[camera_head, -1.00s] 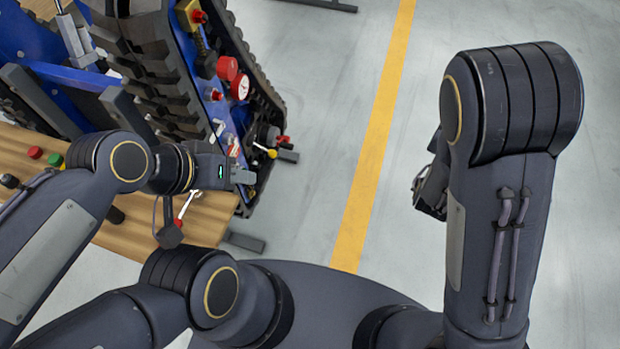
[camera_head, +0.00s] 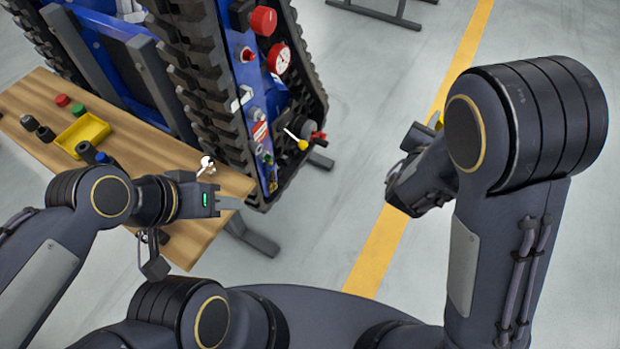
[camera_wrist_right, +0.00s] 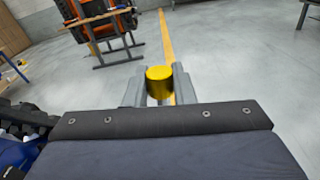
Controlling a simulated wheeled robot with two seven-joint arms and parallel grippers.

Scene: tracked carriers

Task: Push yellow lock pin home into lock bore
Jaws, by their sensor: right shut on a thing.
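The yellow lock pin (camera_wrist_right: 158,82) is a short yellow cylinder between the fingers of my right gripper (camera_wrist_right: 158,88) in the right wrist view. That gripper is shut on it, over open floor. In the head view a bit of the pin (camera_head: 435,120) shows beside the right gripper (camera_head: 415,140), well right of the blue tracked carrier (camera_head: 238,65). My left gripper (camera_head: 230,202) is over the wooden table's right end; its finger gap cannot be made out. I cannot pick out the lock bore among the fittings on the carrier's side.
The carrier side has red knobs (camera_head: 263,21), a gauge (camera_head: 278,58) and a yellow-tipped lever (camera_head: 301,144) jutting out. The wooden table (camera_head: 45,95) bears a yellow tray (camera_head: 83,134) and several small knobs. Floor with a yellow stripe (camera_head: 375,252) lies clear between carrier and right arm.

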